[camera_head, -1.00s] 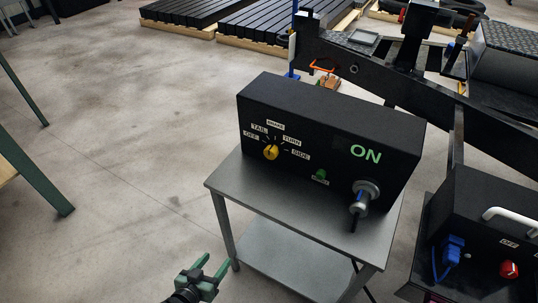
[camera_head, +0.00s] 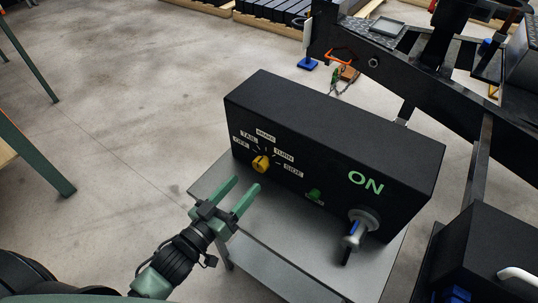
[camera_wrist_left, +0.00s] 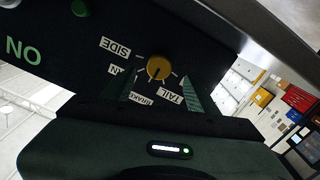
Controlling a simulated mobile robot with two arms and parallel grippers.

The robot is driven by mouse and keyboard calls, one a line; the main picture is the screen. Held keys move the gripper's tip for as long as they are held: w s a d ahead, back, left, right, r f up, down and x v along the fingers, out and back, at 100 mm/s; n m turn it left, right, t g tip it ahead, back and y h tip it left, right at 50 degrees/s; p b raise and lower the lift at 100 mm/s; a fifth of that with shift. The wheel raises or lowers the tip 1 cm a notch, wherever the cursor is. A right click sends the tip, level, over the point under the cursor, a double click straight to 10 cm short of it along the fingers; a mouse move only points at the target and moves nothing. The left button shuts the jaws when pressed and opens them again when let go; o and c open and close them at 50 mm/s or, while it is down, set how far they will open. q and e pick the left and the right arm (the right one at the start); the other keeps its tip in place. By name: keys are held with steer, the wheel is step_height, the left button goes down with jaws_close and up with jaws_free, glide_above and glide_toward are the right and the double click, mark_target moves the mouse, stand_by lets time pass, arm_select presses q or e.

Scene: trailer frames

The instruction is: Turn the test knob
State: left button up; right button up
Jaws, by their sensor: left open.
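The test knob (camera_head: 261,163) is a yellow dial on the front of a black box (camera_head: 330,140), ringed by labels OFF, TAIL, BRAKE, TURN and SIDE. Its pointer appears to aim up, between labels; the exact setting is hard to tell. My left gripper (camera_head: 240,192) has green fingers, is open and empty, and is in front of and a little below the knob, apart from it. In the left wrist view the knob (camera_wrist_left: 158,67) appears upside down, beyond and between the two fingertips. My right gripper is not in view.
The box stands on a grey metal table (camera_head: 305,245). A green light (camera_head: 314,195), a lit ON sign (camera_head: 366,182) and a silver connector with a lever (camera_head: 357,229) are on its right front. A black trailer frame (camera_head: 400,75) is behind; open floor lies left.

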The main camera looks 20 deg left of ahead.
mark_target(258, 168)
arm_select(q)
steer(key=x, duration=0.6)
steer(key=shift+w+d+r+p, duration=0.1)
steer(key=shift+w+r+p, duration=0.05)
steer(key=shift+w+p, duration=0.2)
steer(key=shift+w+d, duration=0.1)
steer(key=shift+w, duration=0.2)
jaws_close()
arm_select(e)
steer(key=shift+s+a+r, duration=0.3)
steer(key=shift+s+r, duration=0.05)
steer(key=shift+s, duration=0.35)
